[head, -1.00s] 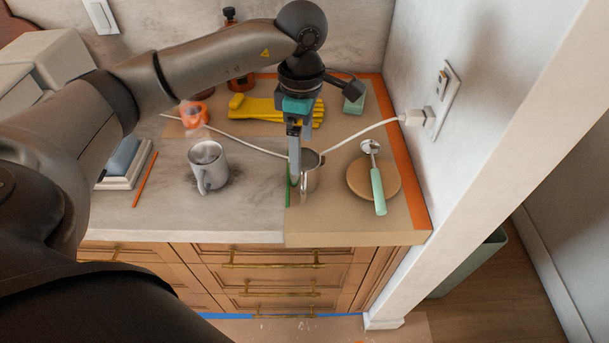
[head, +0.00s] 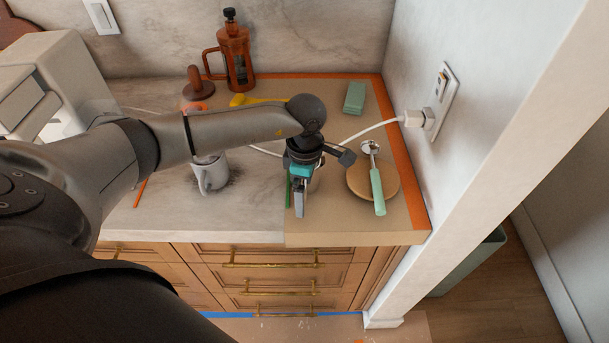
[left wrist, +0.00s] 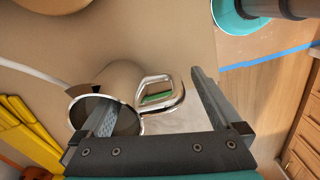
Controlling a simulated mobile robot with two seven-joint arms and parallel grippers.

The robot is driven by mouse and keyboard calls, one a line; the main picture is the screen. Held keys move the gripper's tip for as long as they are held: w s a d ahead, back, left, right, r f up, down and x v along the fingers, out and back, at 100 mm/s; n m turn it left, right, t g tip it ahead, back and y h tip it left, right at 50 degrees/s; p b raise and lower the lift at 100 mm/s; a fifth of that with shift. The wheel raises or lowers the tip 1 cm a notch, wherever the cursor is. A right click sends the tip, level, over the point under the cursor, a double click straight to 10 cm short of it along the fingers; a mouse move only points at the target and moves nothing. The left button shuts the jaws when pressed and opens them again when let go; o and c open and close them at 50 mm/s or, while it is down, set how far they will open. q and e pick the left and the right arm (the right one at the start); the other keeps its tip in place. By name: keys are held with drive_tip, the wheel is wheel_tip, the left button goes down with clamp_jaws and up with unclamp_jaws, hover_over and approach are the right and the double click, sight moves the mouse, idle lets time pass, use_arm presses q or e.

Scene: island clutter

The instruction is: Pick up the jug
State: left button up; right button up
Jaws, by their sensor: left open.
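The jug (left wrist: 120,82) is a shiny metal vessel on the counter, its mouth facing the left wrist camera and its looped handle (left wrist: 178,92) toward the right. In the head view my left gripper (head: 299,208) covers it almost fully; only a sliver (head: 316,178) shows. In the left wrist view my left gripper (left wrist: 160,85) is open, with one finger overlapping the jug's mouth and the other to the right of the handle. The handle lies between the fingers, not gripped. I cannot tell whether the left finger is inside the mouth. My right gripper is out of view.
A grey mug (head: 214,178) stands left of my gripper, partly behind my arm. A scoop (head: 377,192) lies on a round wooden board (head: 358,178) to the right. A white cord (head: 370,130) runs to the wall outlet. A brown press (head: 237,60) and a green block (head: 354,98) stand behind.

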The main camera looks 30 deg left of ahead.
use_arm(q)
clamp_jaws()
idle(0.8)
